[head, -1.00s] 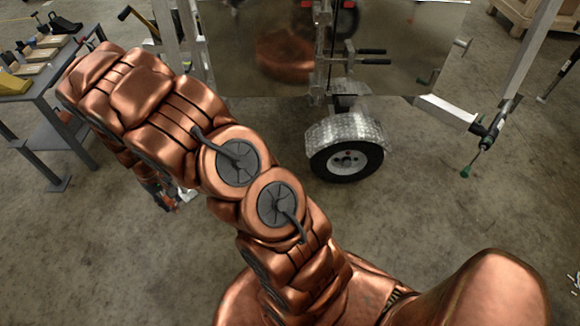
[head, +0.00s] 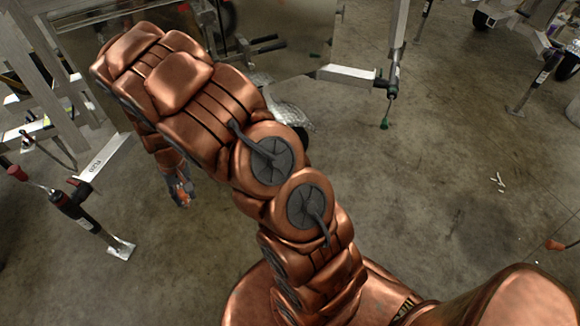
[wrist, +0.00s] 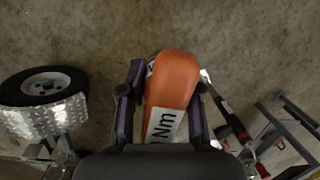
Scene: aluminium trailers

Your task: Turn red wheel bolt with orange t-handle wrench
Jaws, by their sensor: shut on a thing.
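My gripper (wrist: 166,92) is shut on the orange t-handle wrench (wrist: 172,80), with a dark finger on each side of it. The wrench's orange body has a white label reading "Nm"; its shaft is not clearly visible. In the head view, my gripper (head: 179,188) hangs low at the left over the floor. The wheel (wrist: 42,86), a black tyre with a white rim, is at the left in the wrist view, apart from the wrench. Small reddish marks show near its hub, too small to tell as the bolt.
A diamond-plate fender (wrist: 50,118) covers part of the wheel, and also shows beside my arm (head: 287,112). A trailer jack with a red-handled crank (head: 75,207) stands at the left. A green-tipped jack (head: 388,100) hangs at the upper right. Floor at the right is largely clear.

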